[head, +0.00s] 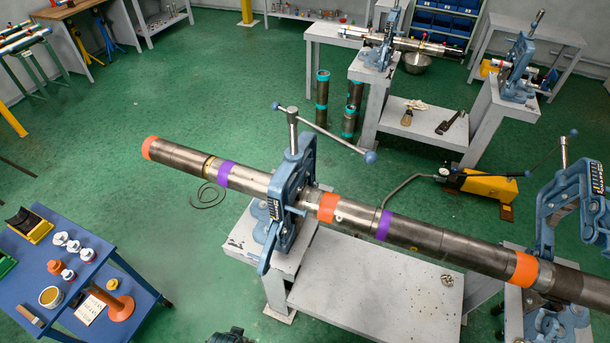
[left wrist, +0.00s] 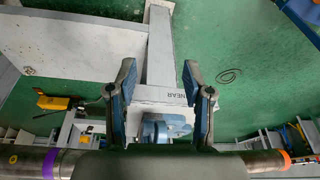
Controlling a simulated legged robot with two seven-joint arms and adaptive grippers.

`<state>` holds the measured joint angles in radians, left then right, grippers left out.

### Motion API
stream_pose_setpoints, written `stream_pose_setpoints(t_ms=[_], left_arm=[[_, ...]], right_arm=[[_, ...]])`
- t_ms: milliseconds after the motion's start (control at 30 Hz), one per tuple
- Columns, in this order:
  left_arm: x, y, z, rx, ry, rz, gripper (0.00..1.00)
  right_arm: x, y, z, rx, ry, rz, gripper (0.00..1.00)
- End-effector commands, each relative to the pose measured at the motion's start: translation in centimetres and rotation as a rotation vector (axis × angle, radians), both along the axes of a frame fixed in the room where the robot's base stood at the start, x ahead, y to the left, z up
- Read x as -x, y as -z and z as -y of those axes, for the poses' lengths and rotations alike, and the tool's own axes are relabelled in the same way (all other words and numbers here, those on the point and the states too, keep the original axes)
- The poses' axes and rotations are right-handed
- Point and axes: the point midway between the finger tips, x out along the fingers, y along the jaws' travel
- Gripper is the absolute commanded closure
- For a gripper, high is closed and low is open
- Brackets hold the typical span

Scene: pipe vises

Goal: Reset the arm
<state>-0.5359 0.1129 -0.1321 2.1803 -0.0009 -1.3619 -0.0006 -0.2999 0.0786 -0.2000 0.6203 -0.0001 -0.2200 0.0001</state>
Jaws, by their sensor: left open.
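My left gripper (left wrist: 158,72) shows in the left wrist view, with its two blue-padded fingers spread apart and nothing between them. Beyond the fingers are a pale vise stand (left wrist: 160,50) marked NEAR and a blue vise base (left wrist: 165,125). A pipe (left wrist: 255,161) runs along the bottom of that view, its middle hidden behind my dark gripper body. In the head view, the long steel pipe (head: 330,207) with orange and purple bands passes through the near blue vise (head: 293,185) toward another blue vise (head: 580,200) at the right. My right gripper is not in view.
A blue cart (head: 75,315) with small caps and a yellow tin stands at the lower left. A yellow pump (head: 485,185) sits on the floor behind the pipe. Other benches with vises (head: 385,45) stand at the back. The green floor (head: 190,95) at left is mostly clear.

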Motion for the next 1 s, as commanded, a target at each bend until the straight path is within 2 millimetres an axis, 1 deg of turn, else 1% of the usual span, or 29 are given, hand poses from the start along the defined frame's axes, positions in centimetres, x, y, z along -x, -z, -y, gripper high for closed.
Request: stream_pose_setpoints(t_ms=[33, 67, 167, 267, 300, 333, 367, 400, 467, 500, 567, 600, 700, 800, 900, 1000], left_arm=[[0.0, 2.0, 0.0, 0.000, 0.001, -0.010, 0.49], [0.0, 3.1, 0.1, -0.001, 0.002, -0.015, 0.49], [0.3, 7.1, 0.1, -0.002, 0.004, -0.031, 0.49], [1.1, 12.3, 0.0, -0.003, 0.007, -0.050, 0.49], [1.8, 14.8, -0.1, -0.004, 0.009, -0.061, 0.49], [2.4, 16.8, -0.1, -0.005, 0.011, -0.069, 0.49], [3.2, 18.8, -0.2, -0.006, 0.012, -0.079, 0.49], [4.3, 21.5, -0.4, -0.007, 0.014, -0.090, 0.49], [6.4, 25.2, -0.7, -0.009, 0.018, -0.107, 0.49], [7.9, 27.4, -0.9, -0.010, 0.021, -0.118, 0.49], [10.4, 30.4, -1.3, -0.012, 0.025, -0.134, 0.49], [12.0, 32.1, -1.6, -0.013, 0.027, -0.143, 0.49], [15.8, 35.1, -2.3, -0.017, 0.031, -0.162, 0.49], [18.7, 36.8, -2.9, -0.020, 0.035, -0.175, 0.49], [20.3, 37.5, -3.2, -0.021, 0.038, -0.181, 0.49], [20.9, 37.7, -3.3, -0.021, 0.039, -0.183, 0.49]], right_arm=[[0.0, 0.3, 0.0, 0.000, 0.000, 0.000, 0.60], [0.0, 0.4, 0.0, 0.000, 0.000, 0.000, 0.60], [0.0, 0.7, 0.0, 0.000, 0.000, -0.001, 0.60], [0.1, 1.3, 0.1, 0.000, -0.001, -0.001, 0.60], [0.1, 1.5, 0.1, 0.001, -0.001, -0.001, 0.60], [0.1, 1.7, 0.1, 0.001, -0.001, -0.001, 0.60], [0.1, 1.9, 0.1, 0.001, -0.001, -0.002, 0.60], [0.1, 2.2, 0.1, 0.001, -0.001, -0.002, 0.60], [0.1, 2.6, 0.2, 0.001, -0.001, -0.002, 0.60], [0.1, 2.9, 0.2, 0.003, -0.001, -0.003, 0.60], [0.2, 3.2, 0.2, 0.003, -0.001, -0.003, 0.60], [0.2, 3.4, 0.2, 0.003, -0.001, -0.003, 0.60], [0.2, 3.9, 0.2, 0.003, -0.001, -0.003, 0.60], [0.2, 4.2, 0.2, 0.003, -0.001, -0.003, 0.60], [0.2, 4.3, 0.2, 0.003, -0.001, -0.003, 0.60], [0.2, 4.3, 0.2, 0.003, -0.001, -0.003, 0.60]])
